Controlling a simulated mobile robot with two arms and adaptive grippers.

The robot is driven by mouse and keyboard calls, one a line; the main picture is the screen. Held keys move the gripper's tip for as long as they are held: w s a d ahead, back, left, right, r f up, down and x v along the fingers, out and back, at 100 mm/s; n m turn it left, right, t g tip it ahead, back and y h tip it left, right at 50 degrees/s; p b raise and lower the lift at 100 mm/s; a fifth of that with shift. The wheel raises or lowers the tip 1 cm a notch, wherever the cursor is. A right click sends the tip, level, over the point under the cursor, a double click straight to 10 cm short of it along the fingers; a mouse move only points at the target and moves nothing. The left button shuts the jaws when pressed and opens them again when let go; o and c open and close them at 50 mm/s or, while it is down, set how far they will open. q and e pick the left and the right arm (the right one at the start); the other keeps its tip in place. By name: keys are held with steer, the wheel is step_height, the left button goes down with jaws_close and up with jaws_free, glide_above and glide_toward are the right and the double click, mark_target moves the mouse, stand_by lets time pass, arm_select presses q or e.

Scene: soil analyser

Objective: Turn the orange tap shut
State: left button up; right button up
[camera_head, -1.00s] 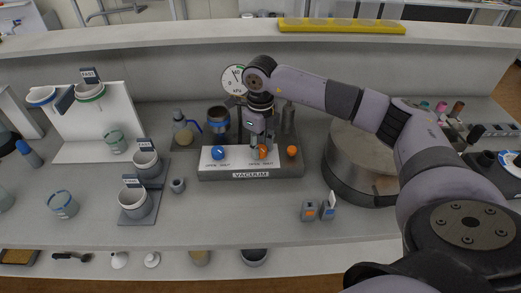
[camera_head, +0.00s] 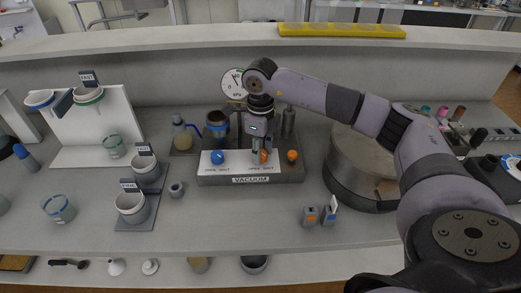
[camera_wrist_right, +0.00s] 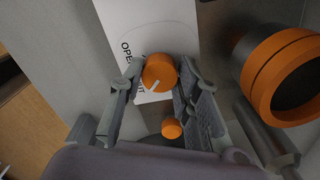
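The orange tap (camera_head: 264,156) is on the grey vacuum panel (camera_head: 290,174), right of a blue tap (camera_head: 217,157). In the right wrist view the tap (camera_wrist_right: 158,73) has a white pointer line slanting to the lower left, near the printed OPEN and SHUT words. My right gripper (camera_head: 262,150) points down over it. In the wrist view its fingers (camera_wrist_right: 156,88) stand on either side of the tap, with a gap on the left; contact on the right is unclear. My left gripper is not in view.
An orange knob (camera_head: 292,156) stands at the panel's right end. A round gauge (camera_head: 235,84) is behind. A large metal drum (camera_head: 362,165) stands to the right, and small grey-orange blocks (camera_head: 310,215) in front. The bench (camera_head: 240,220) before the panel is mostly clear.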

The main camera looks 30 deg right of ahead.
steer(key=o, duration=0.4)
steer(key=shift+o, duration=0.2)
steer(key=shift+r, duration=0.1)
step_height(320, 180, up, 12)
stand_by(0.4)
stand_by(0.4)
